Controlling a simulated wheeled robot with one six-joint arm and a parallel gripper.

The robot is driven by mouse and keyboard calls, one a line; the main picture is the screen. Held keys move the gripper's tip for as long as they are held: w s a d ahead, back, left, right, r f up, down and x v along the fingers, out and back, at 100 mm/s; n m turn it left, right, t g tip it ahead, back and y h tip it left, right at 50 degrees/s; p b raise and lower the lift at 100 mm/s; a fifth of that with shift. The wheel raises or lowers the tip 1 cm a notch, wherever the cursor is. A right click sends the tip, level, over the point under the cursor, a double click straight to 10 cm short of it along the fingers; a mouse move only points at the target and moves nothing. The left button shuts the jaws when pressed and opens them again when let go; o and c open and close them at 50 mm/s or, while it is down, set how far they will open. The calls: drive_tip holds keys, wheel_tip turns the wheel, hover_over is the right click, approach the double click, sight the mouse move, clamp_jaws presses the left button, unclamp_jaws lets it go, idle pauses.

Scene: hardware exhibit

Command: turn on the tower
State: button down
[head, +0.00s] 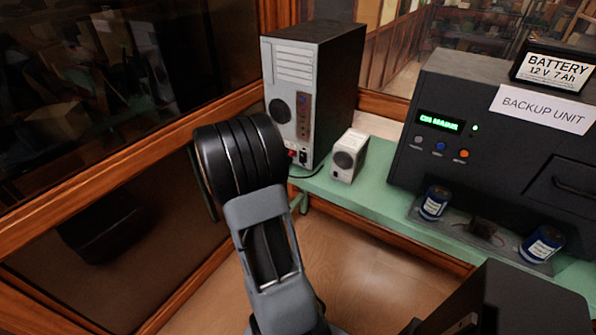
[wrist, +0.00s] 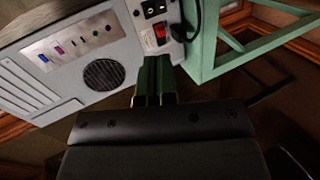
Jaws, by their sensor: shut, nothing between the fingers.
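The tower (head: 337,60) is a grey and black computer case standing on the green table, its back panel turned toward me. In the wrist view the tower's back panel (wrist: 45,100) shows a round fan grille, coloured ports, a black socket and a red rocker switch (wrist: 160,35). A black power cord (wrist: 192,22) is plugged in beside the switch. My gripper (wrist: 154,62) is shut and empty, its tips just below the red switch in the picture; I cannot tell whether they touch the panel. In the head view my arm hides the gripper.
A small pale speaker-like box (head: 350,155) stands right of the tower. A large black backup unit (head: 480,100) with a lit green display is farther right, with blue cans (head: 434,203) before it. The green table frame (wrist: 208,45) is close right of my fingers.

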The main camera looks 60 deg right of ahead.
sight(301, 162)
drive_tip(key=shift+w+d+f+n+h, duration=0.2)
drive_tip(key=shift+d+f+n+h, duration=0.15)
drive_tip(key=shift+d+f, duration=0.7)
drive_tip(key=p+x, duration=0.2)
drive_tip(key=x, duration=1.1)
drive_tip(key=shift+w+d+f, duration=0.1)
drive_tip(key=shift+d+f, duration=0.2)
